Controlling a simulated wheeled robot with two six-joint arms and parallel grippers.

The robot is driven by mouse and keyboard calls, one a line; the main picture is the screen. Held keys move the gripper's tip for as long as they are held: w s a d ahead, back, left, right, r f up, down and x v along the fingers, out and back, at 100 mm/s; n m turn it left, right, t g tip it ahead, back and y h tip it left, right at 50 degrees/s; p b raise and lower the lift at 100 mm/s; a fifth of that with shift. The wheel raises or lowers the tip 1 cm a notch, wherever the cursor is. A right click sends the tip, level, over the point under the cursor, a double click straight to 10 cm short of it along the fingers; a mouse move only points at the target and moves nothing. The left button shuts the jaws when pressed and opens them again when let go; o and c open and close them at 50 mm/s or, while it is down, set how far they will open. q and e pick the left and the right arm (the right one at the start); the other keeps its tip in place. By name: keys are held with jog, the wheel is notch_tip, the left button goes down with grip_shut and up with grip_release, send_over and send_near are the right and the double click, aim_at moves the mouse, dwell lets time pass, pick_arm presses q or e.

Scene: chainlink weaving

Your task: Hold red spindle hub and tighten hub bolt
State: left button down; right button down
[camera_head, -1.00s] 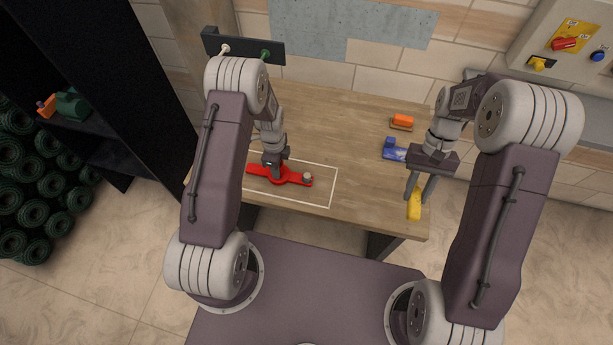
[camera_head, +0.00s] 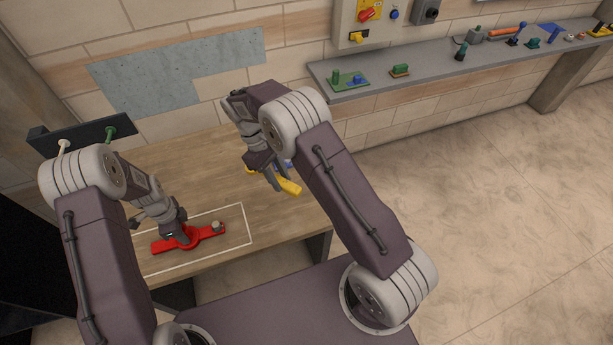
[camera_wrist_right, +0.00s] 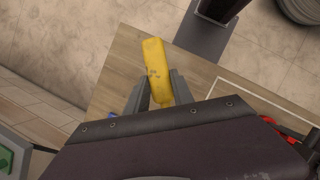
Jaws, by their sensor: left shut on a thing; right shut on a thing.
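The red spindle hub (camera_head: 212,232) lies flat on the table inside a white outlined rectangle. A grey hub bolt (camera_head: 216,227) stands at its right end. My left gripper (camera_head: 180,236) is shut on the middle of the hub from above, hiding that part. My right gripper (camera_head: 276,182) is shut on a yellow tool (camera_head: 290,187) over the right part of the table, to the right of the hub and apart from it. In the right wrist view the yellow tool (camera_wrist_right: 157,68) sticks out between the two fingers. The red hub shows only partly at that view's right edge.
A blue object (camera_head: 289,163) is mostly hidden behind my right gripper. A dark rack (camera_head: 85,135) stands at the table's back left. A grey wall shelf (camera_head: 450,68) with several small items runs to the right. The table between hub and yellow tool looks clear.

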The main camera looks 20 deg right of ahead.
jog(key=s+a+f+n, duration=0.2)
jog(key=a, duration=0.4)
jog(key=s+a+f+n+t+h, duration=0.1)
jog(key=s+a+f+n, duration=0.1)
jog(key=a, duration=0.5)
jog(key=shift+s+a+f+n, duration=0.25)
jog(key=shift+s+f+n, duration=0.05)
jog(key=shift+s+f, duration=0.1)
jog(key=shift+f, duration=2.7)
jog(key=shift+f, duration=0.25)
jog(key=shift+f, duration=1.45)
